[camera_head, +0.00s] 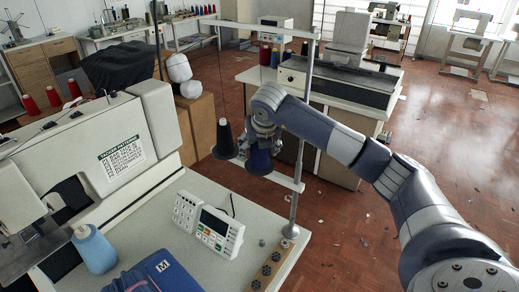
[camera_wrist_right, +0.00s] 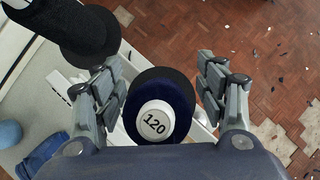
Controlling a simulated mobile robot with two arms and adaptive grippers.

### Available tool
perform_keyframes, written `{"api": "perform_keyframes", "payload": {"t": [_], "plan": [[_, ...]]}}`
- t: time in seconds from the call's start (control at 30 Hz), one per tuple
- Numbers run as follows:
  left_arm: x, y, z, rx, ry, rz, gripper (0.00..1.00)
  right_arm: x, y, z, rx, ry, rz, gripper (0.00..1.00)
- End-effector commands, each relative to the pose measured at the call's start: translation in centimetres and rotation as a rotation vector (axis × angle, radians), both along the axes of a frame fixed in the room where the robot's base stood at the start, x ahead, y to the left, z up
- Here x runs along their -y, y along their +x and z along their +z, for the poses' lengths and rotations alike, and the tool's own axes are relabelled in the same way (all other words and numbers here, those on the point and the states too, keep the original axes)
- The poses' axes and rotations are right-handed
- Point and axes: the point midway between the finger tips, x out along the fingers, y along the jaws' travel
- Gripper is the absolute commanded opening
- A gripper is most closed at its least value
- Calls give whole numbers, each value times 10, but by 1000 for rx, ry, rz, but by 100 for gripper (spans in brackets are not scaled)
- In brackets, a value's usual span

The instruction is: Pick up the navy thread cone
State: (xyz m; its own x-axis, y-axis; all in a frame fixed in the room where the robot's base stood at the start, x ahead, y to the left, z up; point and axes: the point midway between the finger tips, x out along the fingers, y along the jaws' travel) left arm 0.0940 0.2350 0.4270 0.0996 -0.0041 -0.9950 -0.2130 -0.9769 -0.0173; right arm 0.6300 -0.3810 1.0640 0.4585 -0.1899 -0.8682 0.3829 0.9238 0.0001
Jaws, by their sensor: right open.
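The navy thread cone (camera_head: 259,164) stands on the white crossbar of the thread stand, just below my right gripper (camera_head: 263,140). In the right wrist view I look down on the navy cone (camera_wrist_right: 165,85), with a white top marked 120. The fingers of my right gripper (camera_wrist_right: 161,88) are open, one on each side of the cone, with visible gaps between fingers and cone. In the head view the gripper hides the cone's top. My left gripper is not in view.
A black thread cone (camera_head: 224,142) stands close left of the navy one; it also shows in the wrist view (camera_wrist_right: 85,30). The stand's metal pole (camera_head: 299,160) rises just to the right.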

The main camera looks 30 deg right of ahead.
Motion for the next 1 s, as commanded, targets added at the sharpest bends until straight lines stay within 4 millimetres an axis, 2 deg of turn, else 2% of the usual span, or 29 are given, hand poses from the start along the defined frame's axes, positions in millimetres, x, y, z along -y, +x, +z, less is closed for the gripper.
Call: {"api": "perform_keyframes", "payload": {"t": [0.17, 0.37, 0.4, 0.77, 0.87, 1.0], "plan": [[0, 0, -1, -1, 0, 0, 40, 0, 0, 0, 1, 0, 0, 66], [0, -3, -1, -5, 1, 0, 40, 0, 0, 0, 0, 0, 1, 21], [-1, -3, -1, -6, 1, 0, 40, 0, 0, 0, 0, 0, 0, 19], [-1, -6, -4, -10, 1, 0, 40, 0, 1, 6, 4, 0, 0, 18], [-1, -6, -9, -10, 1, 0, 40, 0, 1, 20, 7, 1, 0, 18], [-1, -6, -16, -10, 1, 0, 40, 0, 2, 47, 9, 0, 0, 18]]}}
